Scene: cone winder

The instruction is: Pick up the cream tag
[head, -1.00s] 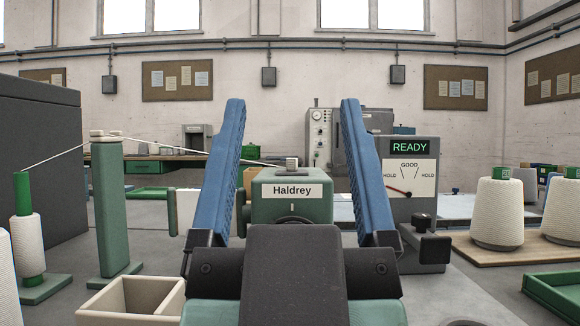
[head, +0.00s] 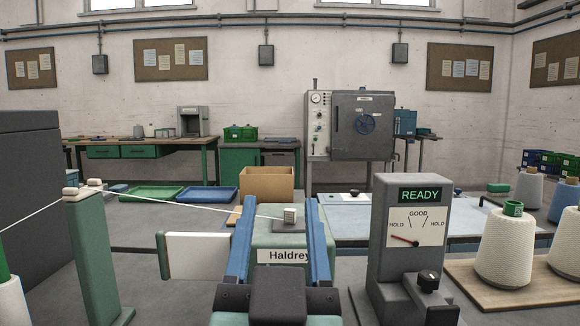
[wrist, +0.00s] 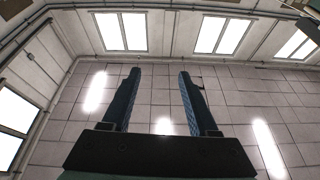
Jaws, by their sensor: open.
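I cannot make out a cream tag for certain in either view. My gripper (head: 280,205) is open and empty in the head view, its two blue fingers pointing up and away in front of the green Haldrey machine (head: 292,257). The fingers partly cover that machine and its name plate. In the wrist view my gripper (wrist: 159,74) is also open, with nothing between the fingers; only windows and a panelled surface show beyond.
A pale panel (head: 197,256) stands left of the machine, and a green post (head: 98,255) further left guides a thread. A grey READY gauge box (head: 410,265) stands close on the right. Yarn cones (head: 504,250) stand on a board at far right.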

